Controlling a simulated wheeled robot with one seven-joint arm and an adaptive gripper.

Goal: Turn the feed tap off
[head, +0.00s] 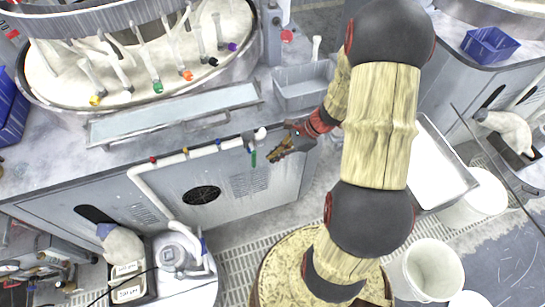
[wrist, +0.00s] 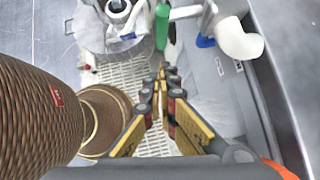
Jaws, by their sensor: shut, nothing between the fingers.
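A white pipe (head: 205,152) runs along the front of the bench, with several small coloured parts on it. A long green lever (head: 253,158) hangs down near its right end and looks like the feed tap's handle. In the wrist view the green lever (wrist: 162,27) stands just beyond my fingertips, near a blue part (wrist: 205,42) and the white pipe elbow (wrist: 240,40). My gripper (head: 271,158) is just right of the lever, shut and empty, pointing toward it. In the wrist view my gripper (wrist: 165,72) shows its fingertips together, apparently apart from the lever.
The bench front (head: 285,180) with a round black vent (head: 202,195) lies behind the pipe. A round polishing basin (head: 60,85) and a grey tray (head: 302,85) are on top. White buckets (head: 432,268) and a pump (head: 172,255) stand on the floor.

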